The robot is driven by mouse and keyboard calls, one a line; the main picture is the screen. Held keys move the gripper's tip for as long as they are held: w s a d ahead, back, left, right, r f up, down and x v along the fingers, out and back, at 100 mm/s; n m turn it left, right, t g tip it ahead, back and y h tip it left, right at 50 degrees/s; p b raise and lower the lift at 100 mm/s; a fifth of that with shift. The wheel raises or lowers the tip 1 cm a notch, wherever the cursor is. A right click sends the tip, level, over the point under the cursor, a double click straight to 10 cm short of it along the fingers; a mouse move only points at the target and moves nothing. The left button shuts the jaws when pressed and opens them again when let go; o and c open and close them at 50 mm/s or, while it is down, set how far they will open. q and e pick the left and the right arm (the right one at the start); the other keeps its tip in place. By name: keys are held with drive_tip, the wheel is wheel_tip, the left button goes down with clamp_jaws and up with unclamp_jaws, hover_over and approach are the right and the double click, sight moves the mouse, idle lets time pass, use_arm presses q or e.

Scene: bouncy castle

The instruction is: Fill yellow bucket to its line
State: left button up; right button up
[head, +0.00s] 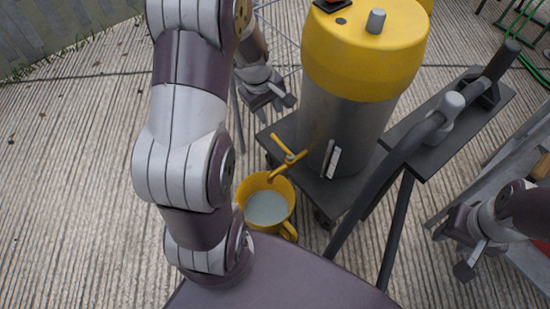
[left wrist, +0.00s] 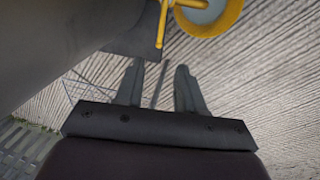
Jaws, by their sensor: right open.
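The yellow bucket (head: 243,191) stands on the ground, with a pale grey-blue fill inside; I cannot make out a line on it. It also shows at the top of the left wrist view (left wrist: 233,20). A yellow tap (head: 287,158) sticks out from the grey and yellow tank (head: 345,120), its spout over the bucket. My left gripper (head: 272,104) is beyond the bucket and left of the tank; in the left wrist view its two fingers (left wrist: 160,72) are apart with nothing held. My right gripper (head: 459,252) is open and empty at the right, away from the bucket.
The tank stands on a dark wheeled cart (head: 440,140) with dark bars on its right. A grey metal frame (head: 500,165) is at the right edge. Thin metal legs stand behind my left gripper. The ribbed ground (head: 80,180) at the left is clear.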

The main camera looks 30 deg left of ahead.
sight(276, 139)
use_arm(q)
drive_tip(key=shift+n, duration=0.3)
drive_tip(key=w+f+b, duration=0.1)
drive_tip(key=f+b, duration=0.1)
drive_tip(key=f, duration=0.2)
drive_tip(key=f+b, duration=0.3)
drive_tip(key=f, duration=0.2)
drive_tip(key=w+f+b, duration=0.1)
drive_tip(key=f+b, duration=0.2)
drive_tip(key=f, duration=0.2)
drive_tip(key=shift+w+d, duration=0.25)
drive_tip(key=shift+w, duration=0.05)
drive_tip(key=shift+r, duration=0.1)
clamp_jaws()
